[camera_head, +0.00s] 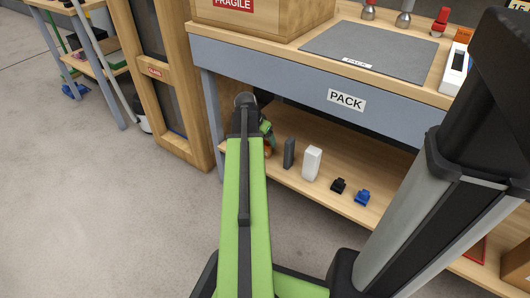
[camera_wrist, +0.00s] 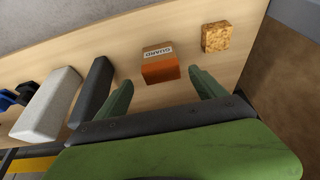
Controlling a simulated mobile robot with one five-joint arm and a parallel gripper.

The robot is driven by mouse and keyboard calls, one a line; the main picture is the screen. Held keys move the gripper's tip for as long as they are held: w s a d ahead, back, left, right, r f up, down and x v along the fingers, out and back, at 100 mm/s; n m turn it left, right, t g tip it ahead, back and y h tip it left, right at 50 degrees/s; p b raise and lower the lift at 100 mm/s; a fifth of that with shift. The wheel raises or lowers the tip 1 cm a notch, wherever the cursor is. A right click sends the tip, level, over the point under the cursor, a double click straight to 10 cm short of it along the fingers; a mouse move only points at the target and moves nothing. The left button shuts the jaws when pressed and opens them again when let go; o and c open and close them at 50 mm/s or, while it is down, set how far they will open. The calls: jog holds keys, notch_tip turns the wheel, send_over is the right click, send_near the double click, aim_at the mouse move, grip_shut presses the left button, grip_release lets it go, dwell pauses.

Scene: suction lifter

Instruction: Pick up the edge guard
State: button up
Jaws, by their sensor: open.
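The edge guard is an orange block with a white label reading "GUARD" (camera_wrist: 160,70), resting on the wooden lower shelf in the wrist view. My gripper (camera_wrist: 161,78) is open and empty, with one green finger to the left of the guard and one to the right. The guard lies ahead of and between the fingertips, and I cannot tell whether it is within their reach. In the head view my arm hides most of this spot; only a bit of orange shows below my gripper (camera_head: 267,130).
On the shelf (camera_head: 330,200), a dark grey block (camera_wrist: 92,88) and a white block (camera_wrist: 47,102) stand left of the guard in the wrist view. A cork block (camera_wrist: 216,37) lies to its right. Black (camera_head: 338,185) and blue (camera_head: 362,197) pieces sit farther along. The PACK bench (camera_head: 290,75) is above.

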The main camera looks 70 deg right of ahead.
aim_at(265, 142)
jog(key=b+x, duration=0.5)
jog(key=shift+w+f, duration=0.1)
jog(key=shift+f, duration=0.1)
jog(key=shift+r, duration=0.2)
jog(key=c, duration=1.4)
jog(key=shift+c, duration=0.2)
